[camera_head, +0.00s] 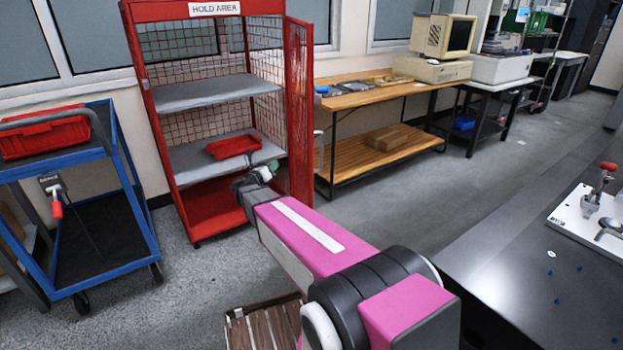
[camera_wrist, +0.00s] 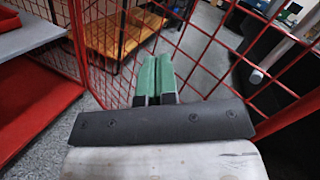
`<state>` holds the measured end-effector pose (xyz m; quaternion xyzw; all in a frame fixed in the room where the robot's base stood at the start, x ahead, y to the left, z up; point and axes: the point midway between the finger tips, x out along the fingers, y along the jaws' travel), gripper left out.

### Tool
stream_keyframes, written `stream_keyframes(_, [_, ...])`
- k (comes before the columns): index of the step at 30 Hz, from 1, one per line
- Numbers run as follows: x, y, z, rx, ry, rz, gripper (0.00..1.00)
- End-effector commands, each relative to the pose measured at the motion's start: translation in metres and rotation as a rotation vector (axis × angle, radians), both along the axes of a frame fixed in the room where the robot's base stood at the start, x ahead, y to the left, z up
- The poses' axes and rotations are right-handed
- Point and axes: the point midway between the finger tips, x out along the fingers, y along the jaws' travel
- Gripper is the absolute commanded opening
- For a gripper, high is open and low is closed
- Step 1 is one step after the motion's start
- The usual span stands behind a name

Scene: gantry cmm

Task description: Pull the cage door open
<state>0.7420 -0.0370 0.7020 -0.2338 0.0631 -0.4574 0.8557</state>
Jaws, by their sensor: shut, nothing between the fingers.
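The red cage (camera_head: 135,95) under the HOLD AREA sign stands against the wall with its front open. Its red mesh door (camera_head: 299,110) is swung out on the right side and seen nearly edge-on in the head view. In the wrist view the door's mesh (camera_wrist: 215,50) fills the middle and right. My gripper (camera_wrist: 153,75) has green fingers shut together with nothing between them. They point at the door's inner mesh face; I cannot tell whether they touch it. In the head view my gripper (camera_head: 262,172) is small and partly hidden by my arm, near the door's lower half.
Inside the cage are grey shelves (camera_head: 205,92) and a red bin (camera_head: 233,146). A blue cart (camera_head: 128,165) stands left of it. A wooden bench (camera_head: 375,92) stands beyond the door. A dark table (camera_head: 540,235) is at right. Grey floor (camera_head: 400,200) lies clear between.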

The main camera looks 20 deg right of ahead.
Motion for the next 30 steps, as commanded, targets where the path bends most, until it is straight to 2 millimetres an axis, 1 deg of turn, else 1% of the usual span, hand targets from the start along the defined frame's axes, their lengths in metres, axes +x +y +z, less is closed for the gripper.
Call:
stream_keyframes(3, [-0.016, -0.007, -0.012, 0.116, -0.156, -0.215, 0.0])
stream_keyframes(6, [-0.036, -0.006, -0.021, 0.178, -0.269, -0.384, 0.0])
stream_keyframes(9, [-0.052, -0.003, -0.029, 0.212, -0.355, -0.52, 0.0])
stream_keyframes(12, [-0.064, 0.001, -0.033, 0.225, -0.411, -0.612, 0.0])
stream_keyframes(16, [-0.072, 0.003, -0.036, 0.229, -0.441, -0.667, 0.0])
stream_keyframes(20, [-0.075, -0.006, -0.035, 0.229, -0.446, -0.674, 0.0])
stream_keyframes(23, [-0.077, -0.02, -0.035, 0.228, -0.445, -0.674, 0.0])
stream_keyframes(30, [-0.081, -0.064, -0.035, 0.227, -0.444, -0.672, 0.0])
